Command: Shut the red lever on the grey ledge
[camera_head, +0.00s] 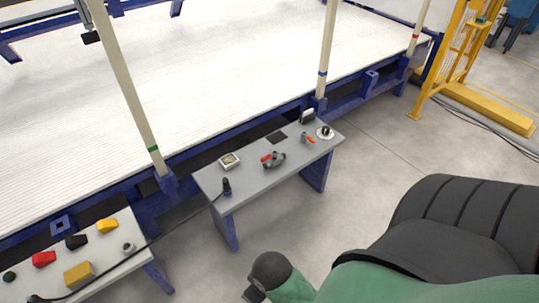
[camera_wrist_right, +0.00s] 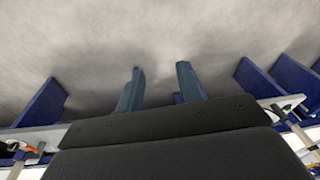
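The grey ledge (camera_head: 247,188) stands in the middle of the head view on blue legs. A small red lever (camera_head: 266,157) sits near its middle, against a dark fitting (camera_head: 277,160). A second orange-red handle (camera_head: 308,139) is farther right on the same ledge. Both are too small to tell how far they are turned. In the right wrist view my right gripper (camera_wrist_right: 160,85) has two fingers standing apart, with bare floor between and beyond them; it is open and empty, touching nothing visible. My left gripper is not in view.
The ledge also holds a gauge-like box (camera_head: 229,161), a black knob (camera_head: 227,186) with a cable and a round dial (camera_head: 325,133). A second grey ledge (camera_head: 125,264) with coloured blocks is lower left. Pale posts (camera_head: 325,50) rise behind.

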